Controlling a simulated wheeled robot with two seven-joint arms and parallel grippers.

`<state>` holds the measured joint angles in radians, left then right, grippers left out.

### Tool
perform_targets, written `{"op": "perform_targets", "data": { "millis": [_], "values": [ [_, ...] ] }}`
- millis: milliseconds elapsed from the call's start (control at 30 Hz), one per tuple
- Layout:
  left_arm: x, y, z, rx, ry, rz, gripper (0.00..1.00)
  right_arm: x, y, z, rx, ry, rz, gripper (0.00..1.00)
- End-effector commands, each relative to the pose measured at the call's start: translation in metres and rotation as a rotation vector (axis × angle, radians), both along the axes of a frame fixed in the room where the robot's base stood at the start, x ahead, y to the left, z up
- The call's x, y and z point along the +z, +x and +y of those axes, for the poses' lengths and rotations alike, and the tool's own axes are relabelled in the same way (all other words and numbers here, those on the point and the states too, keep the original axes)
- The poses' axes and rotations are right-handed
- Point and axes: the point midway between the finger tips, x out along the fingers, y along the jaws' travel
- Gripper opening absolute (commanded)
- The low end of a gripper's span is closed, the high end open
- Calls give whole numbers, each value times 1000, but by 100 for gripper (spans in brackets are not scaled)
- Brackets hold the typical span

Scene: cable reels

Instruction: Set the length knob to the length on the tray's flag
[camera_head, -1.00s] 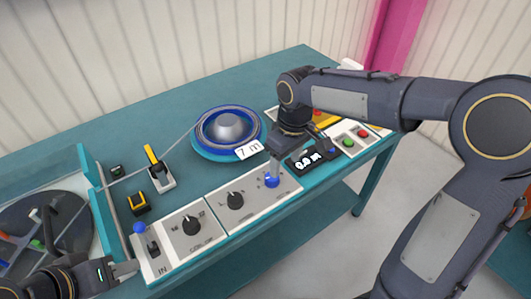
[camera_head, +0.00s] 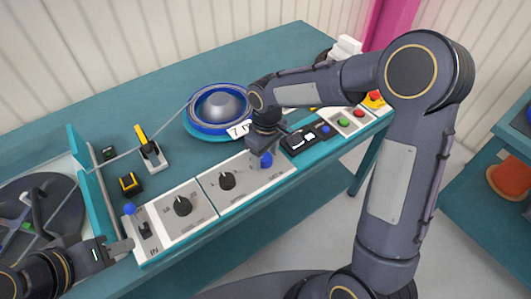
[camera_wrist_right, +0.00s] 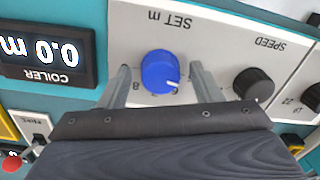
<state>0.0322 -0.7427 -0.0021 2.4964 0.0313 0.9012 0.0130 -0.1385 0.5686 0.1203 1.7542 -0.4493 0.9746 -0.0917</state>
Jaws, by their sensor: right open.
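The length knob (camera_wrist_right: 160,72) is blue with a white pointer mark, on a white panel labelled "SET m" in the right wrist view. It also shows in the head view (camera_head: 266,160). My right gripper (camera_wrist_right: 161,68) is open, with one finger on each side of the knob; I cannot tell if they touch it. The coiler display (camera_wrist_right: 45,52) reads 0.0 m. The tray's flag (camera_head: 237,132) shows a 7, its right part hidden by my right arm. It stands at the blue tray (camera_head: 192,130). My left gripper (camera_head: 118,249) is at the lower left near the IN switch.
The black speed knob (camera_wrist_right: 253,84) is just right of the right gripper in the wrist view. Green (camera_head: 343,122) and red (camera_head: 358,113) buttons lie beyond the display. A yellow-handled lever (camera_head: 146,144) stands left of the tray. The table's back is clear.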

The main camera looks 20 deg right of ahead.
Motion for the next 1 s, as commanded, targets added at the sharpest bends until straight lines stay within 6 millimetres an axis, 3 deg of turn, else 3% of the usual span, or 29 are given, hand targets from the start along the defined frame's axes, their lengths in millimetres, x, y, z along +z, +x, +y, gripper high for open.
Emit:
{"op": "perform_targets", "data": {
  "millis": [100,433,733,1000],
  "values": [
    [0,0,0,0,0,0,36,0,0,0,0,0,0,59],
    [0,0,0,0,0,0,36,0,0,0,0,0,0,15],
    [-2,0,0,0,0,0,36,0,0,0,-32,-1,0,14],
    [-8,0,0,0,0,0,36,0,0,0,-184,-1,-2,14]
  ]
}}
